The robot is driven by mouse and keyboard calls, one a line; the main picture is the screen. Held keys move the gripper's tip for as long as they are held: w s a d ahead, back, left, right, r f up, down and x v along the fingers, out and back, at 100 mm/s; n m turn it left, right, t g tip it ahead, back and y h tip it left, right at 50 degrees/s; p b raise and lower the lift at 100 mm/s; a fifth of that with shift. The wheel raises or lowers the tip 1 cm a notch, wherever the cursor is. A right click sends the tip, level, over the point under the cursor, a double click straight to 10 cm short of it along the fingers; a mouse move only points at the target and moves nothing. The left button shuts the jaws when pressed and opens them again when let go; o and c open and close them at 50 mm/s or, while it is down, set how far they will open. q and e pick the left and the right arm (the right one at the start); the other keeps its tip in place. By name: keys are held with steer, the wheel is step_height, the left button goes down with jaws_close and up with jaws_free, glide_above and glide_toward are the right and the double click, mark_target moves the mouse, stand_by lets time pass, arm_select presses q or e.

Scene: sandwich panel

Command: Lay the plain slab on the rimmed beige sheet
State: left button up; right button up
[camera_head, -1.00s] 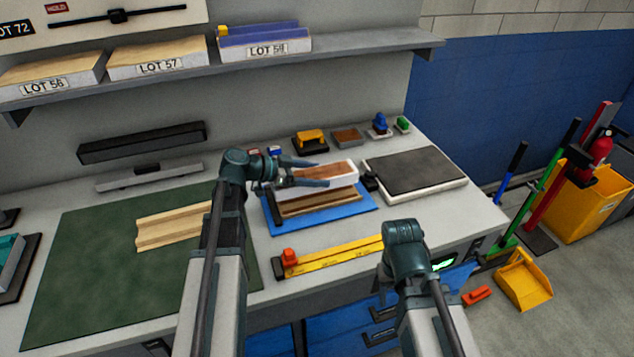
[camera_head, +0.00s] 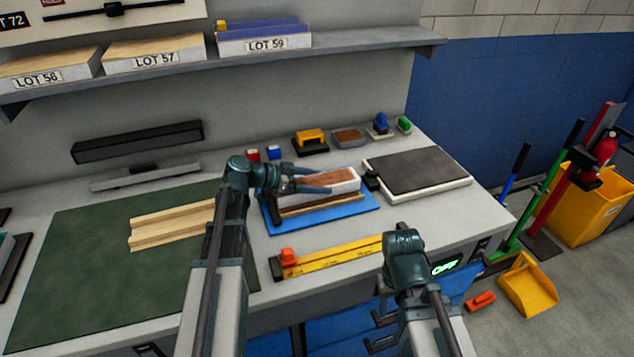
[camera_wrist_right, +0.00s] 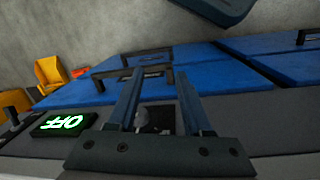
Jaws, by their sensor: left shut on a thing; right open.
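My left gripper (camera_head: 325,185) is shut on a white-sided slab with a brown top (camera_head: 344,188), over the blue mat (camera_head: 345,220). Below it, the edge of a beige-brown sheet (camera_head: 335,208) shows on the mat; most of that sheet is hidden by the slab. The slab sits very low over the sheet; I cannot tell whether they touch. Another beige sheet with raised rims (camera_head: 165,226) lies on the green mat, its right end hidden by my left arm. My right gripper is open and empty in the right wrist view (camera_wrist_right: 160,100), at the bench front.
A yellow ruler bar (camera_head: 340,258) lies in front of the blue mat. A dark-topped plate (camera_head: 418,172) is to the right. Several small tools, including a yellow-handled one (camera_head: 309,140), stand behind. A lit OFF display (camera_head: 445,264) is on the bench front.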

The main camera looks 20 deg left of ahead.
arm_select(q)
steer(key=shift+s+f+b, duration=0.1)
steer(key=shift+f+b, duration=0.2)
steer(key=o, duration=1.2)
steer(key=shift+d, duration=0.1)
steer(key=shift+r, duration=0.15)
steer(key=shift+s+a+r+p, duration=0.25)
steer(key=shift+a+r+p, duration=0.25)
steer(key=shift+r+p, duration=0.4)
steer(key=p+v, duration=0.3)
steer(key=v, duration=0.6)
steer(key=shift+s+a+f+p, duration=0.1)
steer(key=shift+a+p, duration=0.15)
steer(key=shift+p, duration=0.15)
steer(key=shift+s+a+r, duration=0.2)
steer(key=shift+s+a, duration=0.15)
steer(key=shift+a, duration=0.15)
